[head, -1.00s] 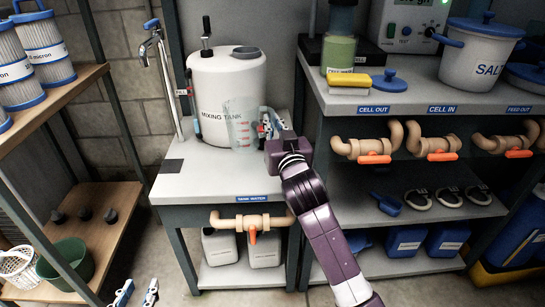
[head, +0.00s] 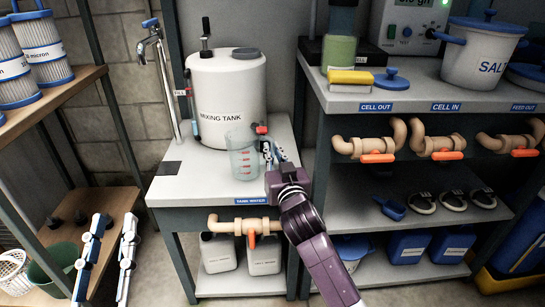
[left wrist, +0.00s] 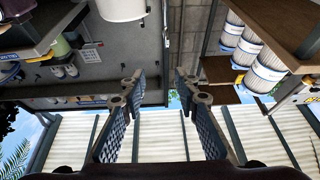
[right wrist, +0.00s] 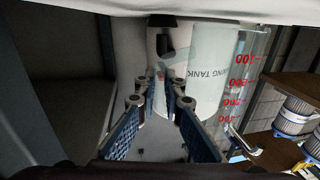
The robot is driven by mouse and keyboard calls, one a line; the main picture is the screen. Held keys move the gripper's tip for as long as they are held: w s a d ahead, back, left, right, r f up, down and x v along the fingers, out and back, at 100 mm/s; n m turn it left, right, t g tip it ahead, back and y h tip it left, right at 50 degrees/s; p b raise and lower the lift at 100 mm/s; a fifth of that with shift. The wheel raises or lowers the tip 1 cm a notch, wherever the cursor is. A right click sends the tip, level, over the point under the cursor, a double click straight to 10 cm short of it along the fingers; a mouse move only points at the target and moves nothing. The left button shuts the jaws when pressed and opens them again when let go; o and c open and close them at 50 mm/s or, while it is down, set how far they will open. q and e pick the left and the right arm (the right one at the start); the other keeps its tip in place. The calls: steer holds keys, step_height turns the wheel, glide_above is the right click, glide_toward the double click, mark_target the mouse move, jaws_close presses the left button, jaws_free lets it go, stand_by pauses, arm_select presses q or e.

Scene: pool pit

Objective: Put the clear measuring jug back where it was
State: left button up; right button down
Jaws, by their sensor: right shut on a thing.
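The clear measuring jug (head: 242,160) with red marks is upright at the bench front, before the white mixing tank (head: 225,95). I cannot tell whether its base touches the bench top. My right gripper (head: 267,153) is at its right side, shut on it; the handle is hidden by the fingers. In the right wrist view the jug (right wrist: 243,85) shows beside the fingers (right wrist: 167,92), red marks toward the right. My left gripper (head: 107,235) is open and empty, left of the bench and low; the left wrist view shows its fingers (left wrist: 158,85) apart.
A tall metal tap (head: 165,75) stands at the bench's left. A red tank valve (head: 261,130) is just behind the jug. The bench top (head: 190,180) is clear at the front left. A pipe with an orange handle (head: 252,238) runs below. A shelf unit (head: 400,98) stands right.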

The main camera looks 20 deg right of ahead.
arm_select(q)
steer(key=shift+s+r+t, duration=0.25)
steer(key=shift+r, duration=0.2)
steer(key=shift+s+r+t, duration=0.2)
steer(key=shift+r+t, duration=0.05)
steer(key=shift+r, duration=0.2)
arm_select(e)
steer(key=shift+f, duration=0.4)
steer(key=c, duration=2.5)
jaws_free()
steer(key=shift+f, duration=0.15)
steer(key=o, duration=0.5)
steer(key=shift+c, duration=0.2)
arm_select(q)
steer(key=shift+s+r, duration=0.1)
steer(key=shift+r, duration=0.05)
